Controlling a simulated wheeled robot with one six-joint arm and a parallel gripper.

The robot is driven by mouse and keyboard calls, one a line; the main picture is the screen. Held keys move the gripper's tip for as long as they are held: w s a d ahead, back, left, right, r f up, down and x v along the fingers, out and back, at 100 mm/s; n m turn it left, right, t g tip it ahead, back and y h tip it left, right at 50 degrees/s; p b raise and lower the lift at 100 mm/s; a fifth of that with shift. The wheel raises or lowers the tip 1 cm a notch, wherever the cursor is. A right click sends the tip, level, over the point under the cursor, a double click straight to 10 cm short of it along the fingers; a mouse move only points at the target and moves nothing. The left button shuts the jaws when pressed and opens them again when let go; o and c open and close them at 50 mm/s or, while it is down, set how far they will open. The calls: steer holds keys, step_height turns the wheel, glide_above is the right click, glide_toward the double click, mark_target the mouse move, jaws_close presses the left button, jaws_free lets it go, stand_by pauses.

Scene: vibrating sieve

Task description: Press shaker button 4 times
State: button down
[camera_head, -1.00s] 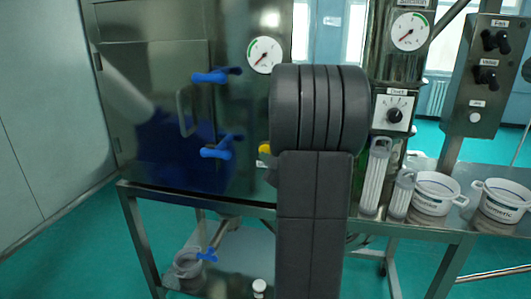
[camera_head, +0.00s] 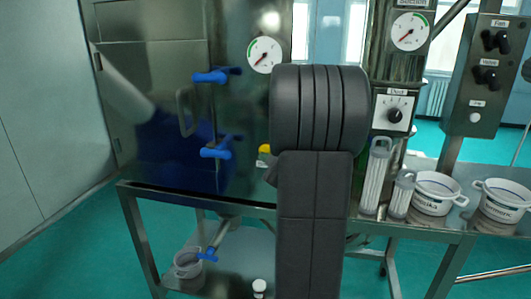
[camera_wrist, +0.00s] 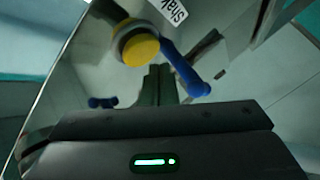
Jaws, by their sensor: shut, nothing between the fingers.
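The shaker button is a round yellow cap (camera_wrist: 139,49) in a grey collar, with a partly cut-off label reading "Shak" beside it in the wrist view. It also shows as a small yellow spot (camera_head: 264,149) in the head view, just left of my arm, on the steel cabinet front. My gripper (camera_wrist: 159,68) shows in the wrist view as two dark narrow fingers close together, shut and empty. The fingertips appear just below and right of the button; I cannot tell whether they touch it. In the head view my arm hides the gripper.
Blue handles (camera_head: 211,77) (camera_head: 216,151) stick out of the cabinet (camera_head: 150,100) left of the button. One blue lever (camera_wrist: 183,70) lies close to the fingers. A dial box (camera_head: 394,110), clear tubes (camera_head: 374,180) and white bowls (camera_head: 435,193) stand to the right.

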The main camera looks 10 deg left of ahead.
steer(key=shift+w, duration=0.1)
steer(key=shift+w, duration=0.3)
steer(key=shift+w+d, duration=0.1)
steer(key=shift+w, duration=0.75)
stand_by(1.0)
steer(key=shift+s, duration=0.15)
steer(key=shift+s+b, duration=0.65)
steer(key=shift+s, duration=0.4)
steer(key=s+b, duration=0.1)
steer(key=s, duration=0.4)
steer(key=shift+b, duration=0.4)
stand_by(2.1)
